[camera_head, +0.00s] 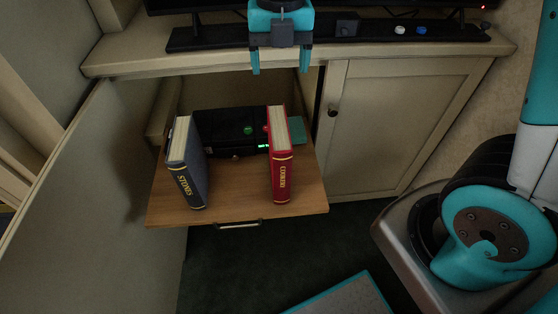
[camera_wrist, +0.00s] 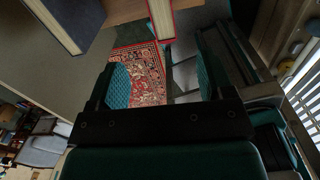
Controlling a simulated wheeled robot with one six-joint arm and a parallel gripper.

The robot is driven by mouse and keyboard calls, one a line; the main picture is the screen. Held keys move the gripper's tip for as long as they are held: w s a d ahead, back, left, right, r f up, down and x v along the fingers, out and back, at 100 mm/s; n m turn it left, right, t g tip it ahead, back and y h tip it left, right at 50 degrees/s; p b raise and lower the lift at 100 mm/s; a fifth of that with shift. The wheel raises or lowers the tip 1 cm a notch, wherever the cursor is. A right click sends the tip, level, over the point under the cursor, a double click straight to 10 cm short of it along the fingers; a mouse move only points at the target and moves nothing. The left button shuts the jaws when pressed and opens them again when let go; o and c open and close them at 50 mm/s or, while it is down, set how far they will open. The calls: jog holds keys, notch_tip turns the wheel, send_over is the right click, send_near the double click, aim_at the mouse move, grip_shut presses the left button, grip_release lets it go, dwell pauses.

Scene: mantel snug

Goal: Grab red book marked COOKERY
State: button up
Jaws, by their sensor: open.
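The red book marked COOKERY (camera_head: 281,170) stands upright on a pulled-out wooden shelf (camera_head: 236,212), spine facing the camera. My gripper (camera_head: 281,70) is open and empty, its teal fingers pointing down, higher in the head view than the red book and apart from it. In the wrist view my gripper (camera_wrist: 160,72) also shows open, with nothing between the fingers. A red-edged block with pale pages, seemingly the red book (camera_wrist: 162,18), shows at the top edge there, cut off by the frame.
A grey-blue book (camera_head: 187,172) stands left of the red one, with a gap between. A black device (camera_head: 225,132) with green lights sits behind them. An open cabinet door (camera_head: 110,190) is at left, a closed one (camera_head: 385,120) at right. A ledge (camera_head: 130,65) runs above.

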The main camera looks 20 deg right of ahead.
aim_at(279, 126)
jog(key=shift+n, duration=0.3)
jog(key=f, duration=0.6)
jog(key=f+b, duration=0.1)
jog(key=f, duration=0.4)
jog(key=f+b, duration=0.1)
jog(key=f, duration=0.5)
jog(key=shift+w+f, duration=0.25)
jog(key=shift+f, duration=0.1)
jog(key=shift+r, duration=0.1)
grip_shut()
